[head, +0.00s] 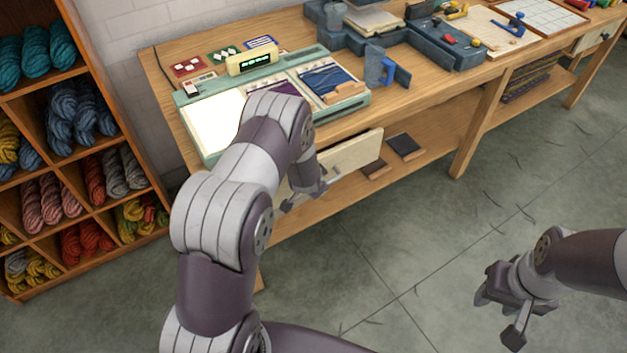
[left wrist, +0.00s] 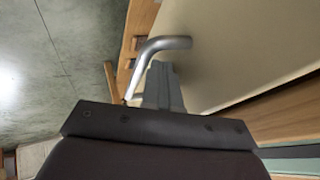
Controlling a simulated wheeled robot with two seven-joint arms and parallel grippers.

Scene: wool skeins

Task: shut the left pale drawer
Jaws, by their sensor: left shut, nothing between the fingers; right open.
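The left pale drawer (head: 352,154) is under the front edge of the workbench, its front partly hidden behind my left arm. How far it stands out is hard to tell. In the left wrist view its pale front (left wrist: 245,45) fills the upper right, with a bent metal handle (left wrist: 165,44). My left gripper (head: 307,195) is at the drawer front, fingers shut and empty. In the left wrist view the fingers (left wrist: 161,88) are right beside the handle; whether they touch it is unclear. My right gripper (head: 501,314) is open and empty above the floor, away from the bench.
The wooden workbench (head: 425,88) carries a pale green tray (head: 345,112), a small display and blue-grey tool holders. Dark blocks (head: 405,146) lie on its lower shelf. A second pale drawer (head: 592,40) is far right. Wool shelves (head: 100,90) stand left.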

